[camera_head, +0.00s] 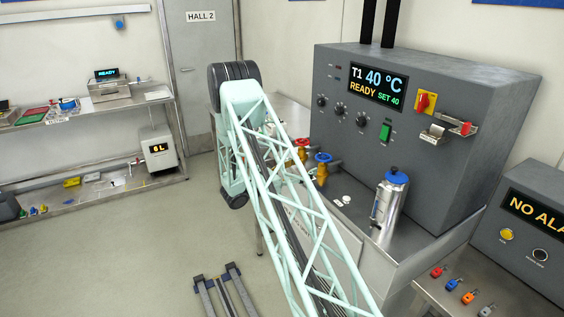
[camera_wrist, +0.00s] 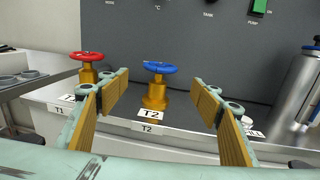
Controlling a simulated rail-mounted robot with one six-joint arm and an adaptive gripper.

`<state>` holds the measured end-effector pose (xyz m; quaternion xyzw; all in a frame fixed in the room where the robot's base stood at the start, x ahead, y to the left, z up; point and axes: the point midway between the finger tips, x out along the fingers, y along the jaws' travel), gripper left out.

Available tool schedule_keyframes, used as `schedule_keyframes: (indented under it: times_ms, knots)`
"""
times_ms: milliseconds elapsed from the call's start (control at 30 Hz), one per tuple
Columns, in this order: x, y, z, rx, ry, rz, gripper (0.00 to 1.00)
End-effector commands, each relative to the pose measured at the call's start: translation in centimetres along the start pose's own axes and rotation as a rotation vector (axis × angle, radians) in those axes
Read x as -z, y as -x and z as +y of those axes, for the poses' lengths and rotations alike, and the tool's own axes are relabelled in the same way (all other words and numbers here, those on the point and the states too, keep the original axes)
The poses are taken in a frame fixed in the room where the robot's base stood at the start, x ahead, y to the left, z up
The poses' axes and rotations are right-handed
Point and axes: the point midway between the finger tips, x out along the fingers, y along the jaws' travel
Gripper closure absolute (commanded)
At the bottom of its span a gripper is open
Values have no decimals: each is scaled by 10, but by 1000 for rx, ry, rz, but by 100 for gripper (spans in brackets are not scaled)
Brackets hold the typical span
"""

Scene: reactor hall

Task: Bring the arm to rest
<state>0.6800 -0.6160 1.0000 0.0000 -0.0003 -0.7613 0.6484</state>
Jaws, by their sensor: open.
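My gripper (camera_wrist: 159,88) is open in the wrist view, its two padded fingers spread left and right with nothing between the pads. Beyond the fingertips stands a brass valve with a blue handwheel (camera_wrist: 160,67), labelled T2, in line with the gap. I cannot tell whether the fingers touch it; they look apart from it. In the head view my pale green lattice arm (camera_head: 285,190) reaches out from the bottom right and bends at a dark joint. My gripper is hidden behind the arm there.
A valve with a red handwheel (camera_wrist: 88,56), labelled T1, stands left of the blue one. The grey T1 cabinet (camera_head: 440,110) reads 40 °C, READY. A blue-capped steel flask (camera_head: 389,205) stands in front of it. Open floor (camera_head: 130,240) lies left of the arm.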

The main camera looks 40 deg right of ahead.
Motion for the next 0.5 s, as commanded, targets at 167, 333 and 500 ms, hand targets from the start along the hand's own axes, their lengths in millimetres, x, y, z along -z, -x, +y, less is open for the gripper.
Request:
schedule_keyframes:
  times_ms: [167, 333, 500]
  knots:
    - [0, 0, 0, 0, 0, 0, 41]
    - [-1, 0, 0, 1, -1, 0, 41]
    - [-10, 3, -3, 12, -14, 8, 41]
